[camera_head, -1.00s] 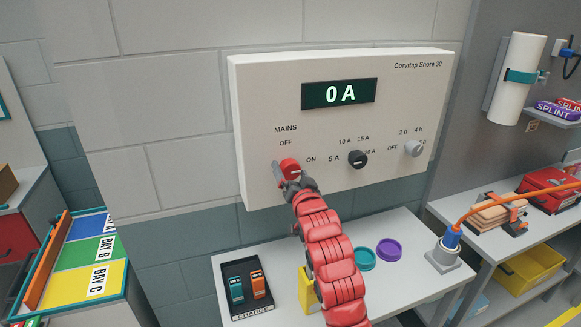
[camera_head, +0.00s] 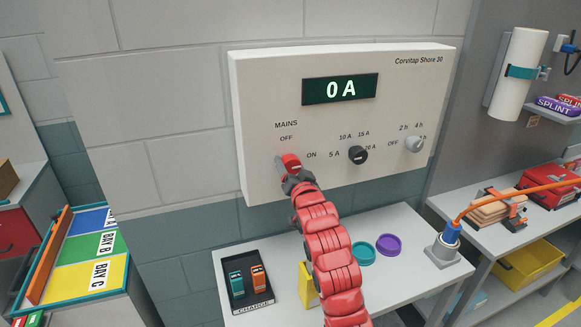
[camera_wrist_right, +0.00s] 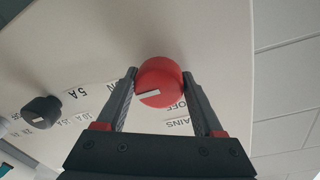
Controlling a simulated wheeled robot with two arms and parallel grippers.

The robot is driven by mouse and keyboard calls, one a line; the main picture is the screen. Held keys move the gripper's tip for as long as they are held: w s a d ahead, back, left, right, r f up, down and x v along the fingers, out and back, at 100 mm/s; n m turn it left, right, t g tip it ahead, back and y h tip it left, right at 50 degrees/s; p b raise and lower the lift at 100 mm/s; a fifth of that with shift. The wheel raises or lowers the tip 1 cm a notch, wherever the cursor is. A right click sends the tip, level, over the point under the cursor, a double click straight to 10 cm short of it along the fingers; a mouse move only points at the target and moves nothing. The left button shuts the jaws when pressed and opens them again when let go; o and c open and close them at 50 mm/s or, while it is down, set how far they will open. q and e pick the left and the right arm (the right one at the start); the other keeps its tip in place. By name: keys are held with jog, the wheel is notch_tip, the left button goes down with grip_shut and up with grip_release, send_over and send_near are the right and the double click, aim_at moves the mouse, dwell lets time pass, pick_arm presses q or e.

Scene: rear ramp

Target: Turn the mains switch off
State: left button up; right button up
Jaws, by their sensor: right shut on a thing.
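The red mains switch (camera_head: 291,160) is a round knob at the lower left of the white panel (camera_head: 260,110) marked Corvitap Shore 30. OFF is printed above it and ON to its right. In the right wrist view the red knob (camera_wrist_right: 162,78) has a white mark lying toward the ON side, away from the OFF label (camera_wrist_right: 176,107). My right gripper (camera_head: 290,171) is shut on the knob, one finger on each side, and hides part of it in the head view. The display (camera_head: 340,91) reads 0 A. My left gripper is not in view.
A dark knob (camera_head: 357,155) and a grey knob (camera_head: 414,144) sit further right on the panel.

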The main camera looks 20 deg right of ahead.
jog(key=shift+f+n+b, duration=0.2)
jog(key=shift+n+b, duration=0.3)
jog(key=shift+b, duration=0.45)
jog(key=n+b, duration=0.4)
jog(key=b, duration=0.2)
jog(key=shift+n+t, duration=0.3)
jog(key=shift+n, duration=0.1)
jog(key=n+b, duration=0.2)
jog(key=n, duration=0.1)
jog(key=shift+d+n, duration=0.1)
jog(key=shift+n, duration=0.3)
jog(key=shift+r+n+y+b, duration=0.1)
jog(key=shift+n+y+b, duration=0.3)
jog(key=shift+n, duration=0.6)
jog(key=shift+r+n, duration=0.1)
jog(key=shift+n, duration=0.9)
jog(key=n+p, duration=0.1)
jog(key=n, duration=0.4)
jog(key=shift+r+y, duration=0.15)
jog(key=shift+y, duration=0.25)
jog(key=shift+n+p, duration=0.3)
jog(key=o, duration=1.3)
jog(key=shift+o, duration=0.2)
